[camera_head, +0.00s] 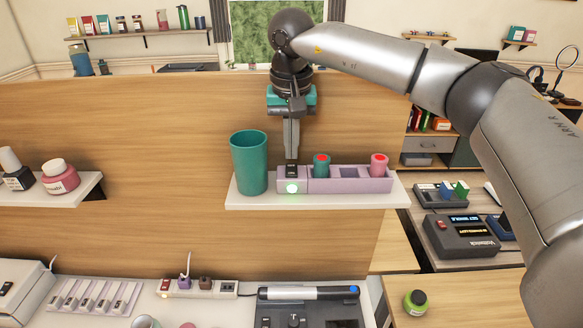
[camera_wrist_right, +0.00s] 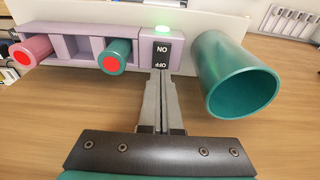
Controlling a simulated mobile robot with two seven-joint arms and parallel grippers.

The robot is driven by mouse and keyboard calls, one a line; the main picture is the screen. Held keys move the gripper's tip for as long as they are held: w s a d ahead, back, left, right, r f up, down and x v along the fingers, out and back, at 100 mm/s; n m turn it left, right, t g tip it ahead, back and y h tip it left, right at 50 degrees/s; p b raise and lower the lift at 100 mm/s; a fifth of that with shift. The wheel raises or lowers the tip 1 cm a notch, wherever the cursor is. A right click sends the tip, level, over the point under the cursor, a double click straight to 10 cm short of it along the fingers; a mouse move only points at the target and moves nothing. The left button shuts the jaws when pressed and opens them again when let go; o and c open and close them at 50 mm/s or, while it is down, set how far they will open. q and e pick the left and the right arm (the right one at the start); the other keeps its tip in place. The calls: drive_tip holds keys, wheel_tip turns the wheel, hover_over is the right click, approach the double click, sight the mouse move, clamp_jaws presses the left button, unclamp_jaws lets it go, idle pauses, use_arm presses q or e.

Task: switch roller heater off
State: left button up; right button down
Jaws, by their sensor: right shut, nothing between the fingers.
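The roller heater (camera_head: 348,184) is a lilac box on a white wall shelf, with its switch block at the left end. A green light (camera_head: 292,188) glows on the front of that block; it also glows in the right wrist view (camera_wrist_right: 162,29). The black rocker switch (camera_wrist_right: 161,54) carries the words ON and OFF. Two rollers stand in its slots, one teal (camera_head: 321,166) and one pink (camera_head: 379,165). My right gripper (camera_head: 291,158) is shut and empty, pointing down with its tips at the switch, near the OFF end. Whether they touch it I cannot tell. My left gripper is not in view.
A teal cup (camera_head: 249,163) stands on the shelf (camera_head: 320,201) close to the left of the heater and gripper. Another shelf at the left holds bottles (camera_head: 60,177). A power strip (camera_head: 197,288) and other devices lie on the counter below.

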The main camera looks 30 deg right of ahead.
sight(291, 166)
drive_tip(key=shift+f+b, duration=0.5)
drive_tip(key=shift+f, duration=0.45)
idle(0.8)
wheel_tip(291, 166, up, 7)
drive_tip(key=p, duration=0.6)
drive_tip(key=shift+r, duration=0.1)
idle(0.4)
